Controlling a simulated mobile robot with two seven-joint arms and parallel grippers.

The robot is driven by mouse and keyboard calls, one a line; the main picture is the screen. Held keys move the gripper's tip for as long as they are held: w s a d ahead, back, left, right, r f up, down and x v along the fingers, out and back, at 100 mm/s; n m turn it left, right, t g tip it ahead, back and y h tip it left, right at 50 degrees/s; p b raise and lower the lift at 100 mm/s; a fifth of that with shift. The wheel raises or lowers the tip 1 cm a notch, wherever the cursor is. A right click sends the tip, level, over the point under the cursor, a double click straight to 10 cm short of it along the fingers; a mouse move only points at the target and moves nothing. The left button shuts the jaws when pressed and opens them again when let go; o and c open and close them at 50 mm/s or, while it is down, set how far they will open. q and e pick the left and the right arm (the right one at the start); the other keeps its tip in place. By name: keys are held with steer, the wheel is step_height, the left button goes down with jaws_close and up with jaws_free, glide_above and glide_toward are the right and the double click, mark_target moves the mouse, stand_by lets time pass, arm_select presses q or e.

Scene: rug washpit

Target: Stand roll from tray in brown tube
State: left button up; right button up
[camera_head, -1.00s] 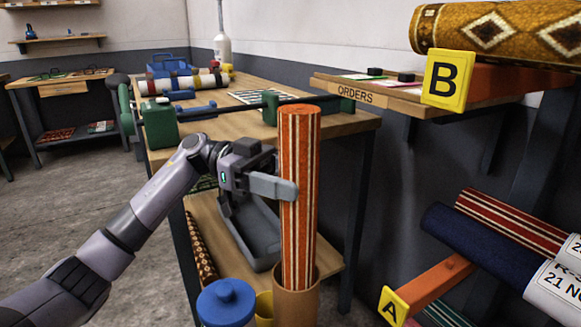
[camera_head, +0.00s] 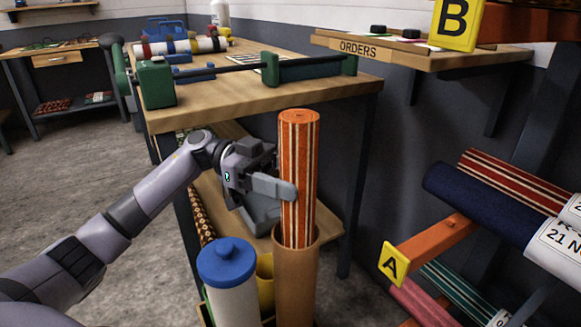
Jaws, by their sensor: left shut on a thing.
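The orange, red and cream striped roll (camera_head: 298,160) stands upright with its lower end inside the mouth of the brown tube (camera_head: 297,280). Its lower part is hidden by the tube wall. My left gripper (camera_head: 280,189) is shut on the roll from the left, above the tube's rim; one finger shows across the roll's front. The grey tray (camera_head: 262,212) lies on the bench's lower shelf behind the gripper, partly hidden by it. My right gripper is out of view.
A white canister with a blue lid (camera_head: 227,275) and a yellow container (camera_head: 265,272) stand just left of the tube. The workbench (camera_head: 210,113) is behind. A rack arm with tag A (camera_head: 393,263) and several rolls is on the right.

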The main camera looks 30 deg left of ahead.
arm_select(q)
steer(key=shift+f+b, duration=0.55)
steer(key=shift+f, duration=1.6)
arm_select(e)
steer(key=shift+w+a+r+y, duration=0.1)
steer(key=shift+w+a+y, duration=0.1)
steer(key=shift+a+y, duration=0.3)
